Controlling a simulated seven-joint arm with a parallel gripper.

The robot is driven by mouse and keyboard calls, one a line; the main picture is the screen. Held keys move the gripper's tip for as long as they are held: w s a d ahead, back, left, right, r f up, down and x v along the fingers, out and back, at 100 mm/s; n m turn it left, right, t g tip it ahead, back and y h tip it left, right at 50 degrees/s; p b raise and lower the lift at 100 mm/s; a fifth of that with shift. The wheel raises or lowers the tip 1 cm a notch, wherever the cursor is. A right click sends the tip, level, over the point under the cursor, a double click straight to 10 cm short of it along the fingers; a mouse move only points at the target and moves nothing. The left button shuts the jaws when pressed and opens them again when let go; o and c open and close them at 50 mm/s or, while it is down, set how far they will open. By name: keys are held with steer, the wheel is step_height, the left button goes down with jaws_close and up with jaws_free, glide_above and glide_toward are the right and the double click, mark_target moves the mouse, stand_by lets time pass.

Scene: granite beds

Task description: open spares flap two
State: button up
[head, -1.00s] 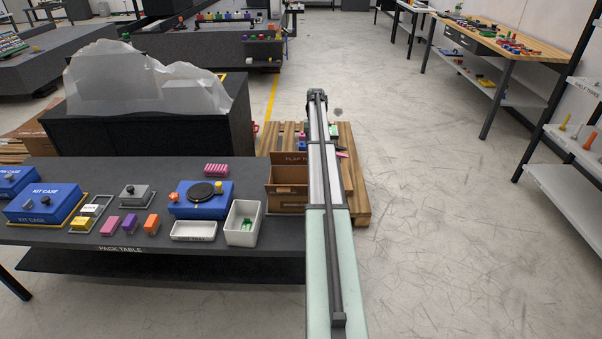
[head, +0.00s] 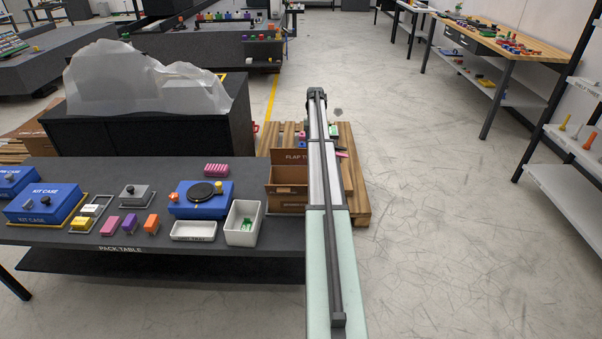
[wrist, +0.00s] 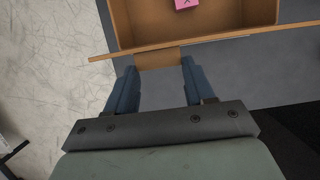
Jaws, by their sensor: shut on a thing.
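A cardboard carton (head: 288,196) stands at the right end of the pack table. Its flap, lettered "FLAP T…" (head: 294,157), stands raised at the back; my arm covers the rest of the word. In the wrist view the carton (wrist: 125,22) is open at the top, with a pink piece marked X (wrist: 186,3) inside. The flap shows there nearly edge-on as a thin strip (wrist: 235,36) with a small tab (wrist: 160,58). My gripper (wrist: 157,66) has its blue fingers on both sides of this tab, shut on it. In the head view my arm hides the gripper.
The pack table (head: 120,249) holds a white bin (head: 243,234), a white tray (head: 194,238), a blue unit (head: 200,208) and blue cases (head: 45,202). A wooden pallet (head: 357,200) with small items lies behind the carton. Open floor (head: 440,230) lies to the right.

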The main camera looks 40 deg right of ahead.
steer(key=shift+w+d+f, duration=0.2)
steer(key=shift+w+d, duration=0.15)
steer(key=shift+w+d+f+g+y, duration=0.3)
steer(key=shift+w+d+f, duration=0.15)
steer(key=shift+w+d, duration=0.1)
stand_by(0.4)
steer(key=shift+w+d+f, duration=0.4)
steer(key=shift+f, duration=0.15)
